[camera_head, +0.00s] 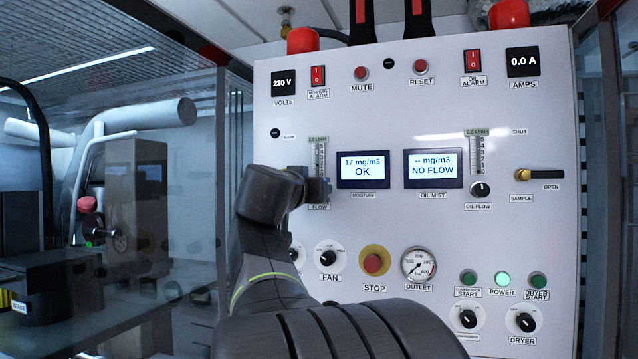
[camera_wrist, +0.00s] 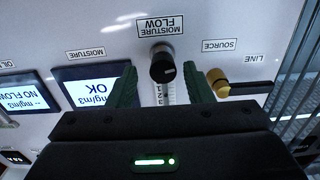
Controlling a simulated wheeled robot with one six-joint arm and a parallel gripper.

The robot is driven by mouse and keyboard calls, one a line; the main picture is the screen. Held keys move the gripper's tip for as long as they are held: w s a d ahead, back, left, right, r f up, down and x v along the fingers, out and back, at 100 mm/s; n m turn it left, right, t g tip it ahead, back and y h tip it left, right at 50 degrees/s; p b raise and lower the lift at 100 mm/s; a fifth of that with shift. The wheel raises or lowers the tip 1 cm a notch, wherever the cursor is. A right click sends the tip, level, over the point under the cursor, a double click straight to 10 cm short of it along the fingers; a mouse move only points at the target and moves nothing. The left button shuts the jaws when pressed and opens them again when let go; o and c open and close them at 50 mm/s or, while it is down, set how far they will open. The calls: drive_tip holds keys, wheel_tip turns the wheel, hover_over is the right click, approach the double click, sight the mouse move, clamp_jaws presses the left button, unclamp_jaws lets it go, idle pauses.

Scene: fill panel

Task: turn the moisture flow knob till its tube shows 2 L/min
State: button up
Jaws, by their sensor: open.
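In the wrist view, which is upside down, the black moisture flow knob (camera_wrist: 163,69) sits under its MOISTURE FLOW label (camera_wrist: 160,25). My gripper (camera_wrist: 164,82) is open, with one green finger on each side of the knob and a visible gap to it. The moisture flow tube (camera_wrist: 166,95) shows between the fingers, partly cut off by my gripper body. In the head view the tube (camera_head: 319,157) stands above my gripper (camera_head: 319,190), which hides the knob. The tube's reading is too small to tell.
The moisture display (camera_head: 363,169) reads 17 mg/m3 OK. The oil mist display (camera_head: 433,168) reads NO FLOW. The oil flow knob (camera_head: 481,190) and sample valve (camera_head: 540,174) are further right. In the wrist view a brass source valve (camera_wrist: 217,82) is close to one finger.

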drive_tip(key=shift+w+a, duration=0.1)
drive_tip(key=shift+w, duration=0.3)
drive_tip(key=shift+w, duration=0.1)
drive_tip(key=shift+c, duration=0.5)
drive_tip(key=c, duration=0.9)
drive_tip(key=shift+n+b, duration=1.3)
drive_tip(key=shift+n, duration=1.1)
drive_tip(key=o, duration=1)
drive_tip(key=shift+r, duration=0.1)
